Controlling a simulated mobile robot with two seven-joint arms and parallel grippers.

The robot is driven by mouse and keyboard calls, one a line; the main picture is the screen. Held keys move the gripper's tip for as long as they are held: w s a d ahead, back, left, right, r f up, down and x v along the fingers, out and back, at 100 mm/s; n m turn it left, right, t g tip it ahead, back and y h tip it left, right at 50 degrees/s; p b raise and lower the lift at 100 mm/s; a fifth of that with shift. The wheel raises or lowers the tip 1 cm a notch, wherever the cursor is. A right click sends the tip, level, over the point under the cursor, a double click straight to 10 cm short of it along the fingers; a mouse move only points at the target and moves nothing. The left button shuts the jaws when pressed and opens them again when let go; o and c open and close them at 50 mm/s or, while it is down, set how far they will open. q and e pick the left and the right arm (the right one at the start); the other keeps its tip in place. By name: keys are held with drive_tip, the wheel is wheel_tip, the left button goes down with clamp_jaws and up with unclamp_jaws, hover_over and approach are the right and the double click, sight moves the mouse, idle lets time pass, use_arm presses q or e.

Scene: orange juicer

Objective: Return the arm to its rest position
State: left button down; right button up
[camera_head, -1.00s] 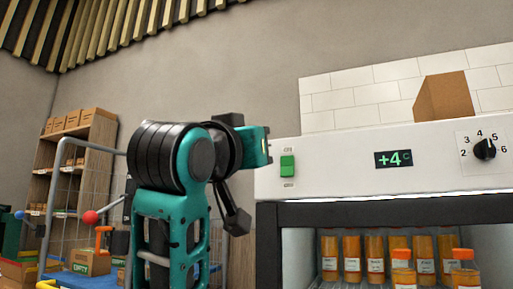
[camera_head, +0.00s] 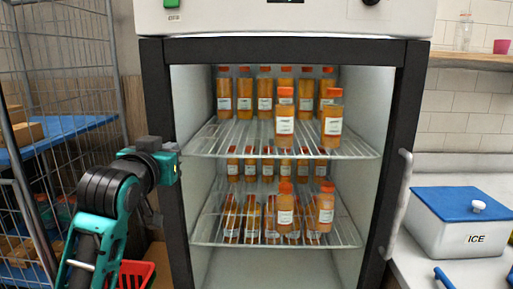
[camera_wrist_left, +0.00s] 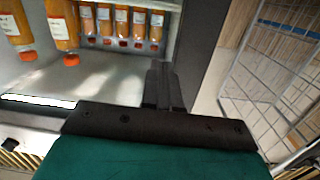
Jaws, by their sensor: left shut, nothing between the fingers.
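My left arm (camera_head: 100,215), teal and black, comes in from the lower left in the head view. Its gripper (camera_head: 168,163) is in front of the left frame of the open fridge (camera_head: 152,100); its fingers are hard to make out there. In the left wrist view, which is turned upside down, the two black fingers (camera_wrist_left: 163,86) are closed together with nothing between them. They are apart from the bottles. My right gripper is not in view.
Orange juice bottles (camera_head: 284,115) stand on two wire shelves in the fridge. A wire cage cart (camera_head: 65,60) is at the left, with a red basket (camera_head: 135,275) low beside my arm. A white ice box with blue lid (camera_head: 465,205) sits on the right counter.

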use_arm(q)
drive_tip(key=s+f+g+p, duration=0.15)
drive_tip(key=s+f, duration=0.25)
drive_tip(key=f, duration=0.9)
drive_tip(key=s+f+g, duration=0.2)
drive_tip(key=s+f, duration=0.2)
drive_tip(key=f, duration=0.8)
drive_tip(key=s+f+g+p, duration=0.1)
drive_tip(key=s+f, duration=0.6)
drive_tip(key=s, duration=0.3)
drive_tip(key=s+f+m+g+p, duration=0.1)
drive_tip(key=s+f+g, duration=0.1)
drive_tip(key=s+f, duration=0.6)
drive_tip(key=shift+s+a+f+h, duration=0.2)
drive_tip(key=shift+s+h, duration=0.2)
drive_tip(key=shift+s, duration=0.7)
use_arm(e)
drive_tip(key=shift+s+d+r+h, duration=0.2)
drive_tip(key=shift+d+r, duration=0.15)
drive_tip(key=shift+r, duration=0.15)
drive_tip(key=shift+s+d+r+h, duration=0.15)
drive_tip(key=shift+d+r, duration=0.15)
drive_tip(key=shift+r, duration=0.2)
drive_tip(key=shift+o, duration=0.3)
